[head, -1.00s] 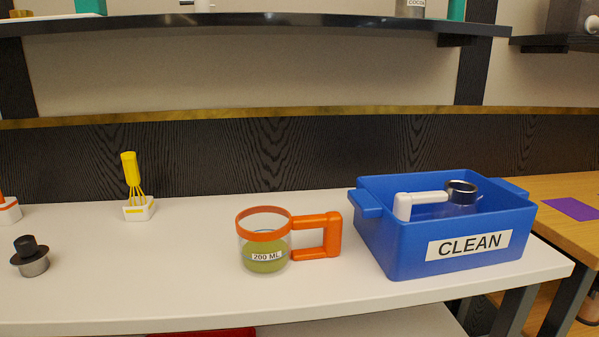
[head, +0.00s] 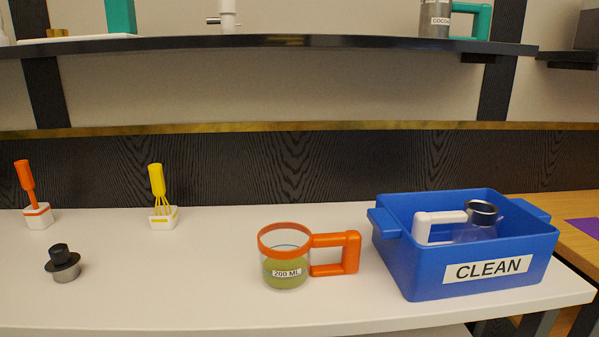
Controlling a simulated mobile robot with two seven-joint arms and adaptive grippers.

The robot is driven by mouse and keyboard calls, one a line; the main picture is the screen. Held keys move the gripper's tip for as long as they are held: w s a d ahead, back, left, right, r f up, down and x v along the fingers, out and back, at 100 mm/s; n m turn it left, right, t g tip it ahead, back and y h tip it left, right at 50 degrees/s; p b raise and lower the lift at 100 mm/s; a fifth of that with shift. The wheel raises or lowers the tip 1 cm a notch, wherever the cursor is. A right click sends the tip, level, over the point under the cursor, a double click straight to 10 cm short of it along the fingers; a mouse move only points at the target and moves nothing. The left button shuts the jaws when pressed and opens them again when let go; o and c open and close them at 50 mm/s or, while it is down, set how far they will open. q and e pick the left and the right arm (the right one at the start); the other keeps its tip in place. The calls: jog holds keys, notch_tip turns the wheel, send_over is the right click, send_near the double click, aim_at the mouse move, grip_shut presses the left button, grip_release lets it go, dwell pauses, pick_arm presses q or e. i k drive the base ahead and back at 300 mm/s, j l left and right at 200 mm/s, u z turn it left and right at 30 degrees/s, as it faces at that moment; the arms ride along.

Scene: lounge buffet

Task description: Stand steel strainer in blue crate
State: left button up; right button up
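The blue crate (head: 400,262) stands at the right end of the white counter, with a "CLEAN" label on its front. Neither of my grippers is in view.
A clear measuring cup (head: 285,258) with orange rim and handle stands left of the crate. A yellow whisk (head: 157,185) and an orange-handled tool (head: 27,187) stand in white holders. A dark shelf (head: 300,43) runs above. The counter (head: 180,285) is clear between these things.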

aim_at(64, 266)
jog(key=u, duration=1.3)
